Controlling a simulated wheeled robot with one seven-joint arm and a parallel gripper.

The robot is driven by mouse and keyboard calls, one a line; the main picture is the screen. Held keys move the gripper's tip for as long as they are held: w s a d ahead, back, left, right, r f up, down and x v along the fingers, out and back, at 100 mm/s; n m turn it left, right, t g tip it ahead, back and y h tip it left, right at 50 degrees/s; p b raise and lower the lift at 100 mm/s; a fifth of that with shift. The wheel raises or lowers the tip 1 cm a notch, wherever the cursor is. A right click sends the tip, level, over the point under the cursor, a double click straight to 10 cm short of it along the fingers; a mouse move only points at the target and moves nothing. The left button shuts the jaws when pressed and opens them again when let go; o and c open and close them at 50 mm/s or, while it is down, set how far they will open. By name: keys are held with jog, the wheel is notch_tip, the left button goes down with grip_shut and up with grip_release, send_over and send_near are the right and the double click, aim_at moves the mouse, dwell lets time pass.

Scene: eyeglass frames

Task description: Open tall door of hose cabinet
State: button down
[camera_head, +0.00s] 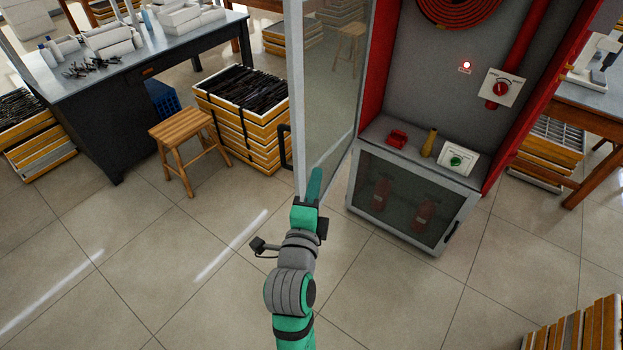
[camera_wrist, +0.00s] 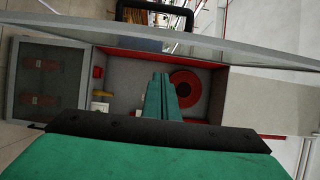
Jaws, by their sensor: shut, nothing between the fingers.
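The hose cabinet (camera_head: 420,85) is red outside and grey inside, with a coiled red hose (camera_head: 458,8) at its top. Its tall glazed door (camera_head: 330,85) stands swung wide open, its free edge towards me and to the left. A black handle (camera_head: 285,147) sits on the door's outer left side. My gripper (camera_head: 315,180) is shut and empty, close by the lower free edge of the door on its inner side; I cannot tell whether they touch. In the wrist view, the fingers (camera_wrist: 163,95) point into the open cabinet, the door (camera_wrist: 200,50) spans the top and the handle (camera_wrist: 155,8) shows beyond it.
The low glazed door (camera_head: 412,200) under the cabinet's shelf is closed. A wooden stool (camera_head: 185,130) and stacked crates (camera_head: 245,115) stand left of the tall door. A dark workbench (camera_head: 110,120) is further left. The floor (camera_head: 200,270) around my arm is clear.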

jog(key=w+a, duration=0.2)
jog(key=w, duration=0.7)
jog(key=shift+a, duration=0.15)
